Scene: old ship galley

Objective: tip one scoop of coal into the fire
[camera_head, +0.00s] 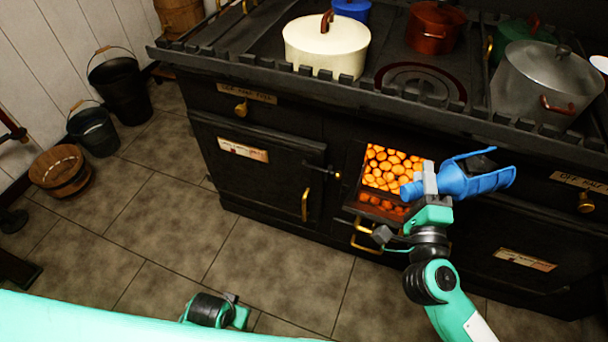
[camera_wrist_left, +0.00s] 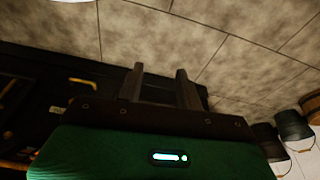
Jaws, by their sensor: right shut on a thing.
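My right gripper (camera_head: 430,182) is shut on the blue scoop (camera_head: 492,183), by its handle end. The scoop is held in front of the stove, to the right of the fire opening, its broad end pointing right. A dark lump that looks like coal (camera_head: 477,163) lies in it. The fire (camera_head: 392,167) glows orange in the open firebox in the stove front; the gripper and handle cover its right edge. My left gripper is low over the floor, mostly hidden in the head view. In the left wrist view its fingers (camera_wrist_left: 160,85) are apart and empty.
The black stove (camera_head: 270,115) carries a cream pot (camera_head: 326,46), a red pot (camera_head: 434,26) and a grey pot (camera_head: 545,85) on its railed top. Dark buckets (camera_head: 120,88) and a wooden tub (camera_head: 60,172) stand left. The tiled floor (camera_head: 170,215) in front is clear.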

